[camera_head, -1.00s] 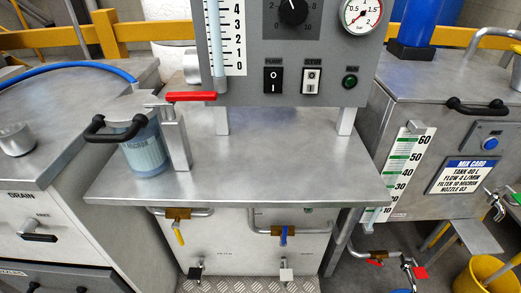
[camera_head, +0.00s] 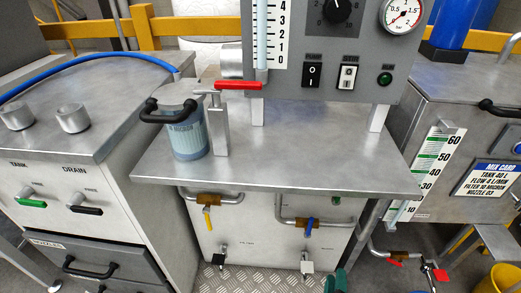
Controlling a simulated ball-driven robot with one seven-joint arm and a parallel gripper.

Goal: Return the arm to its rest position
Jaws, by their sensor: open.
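A small dark green piece, which looks like the tip of my gripper (camera_head: 336,281), pokes up at the bottom edge, right of centre. It is in front of the lower cabinet, below the bench top (camera_head: 290,172), and nothing shows held in it. The rest of my arm is out of view.
A filter canister with a black handle (camera_head: 187,135) and a post with a red lever (camera_head: 238,86) stand on the bench. Above is a grey control panel (camera_head: 330,75). A cabinet with a drawer (camera_head: 95,268) is left, a tank (camera_head: 450,135) right. A yellow bucket (camera_head: 497,280) stands lower right.

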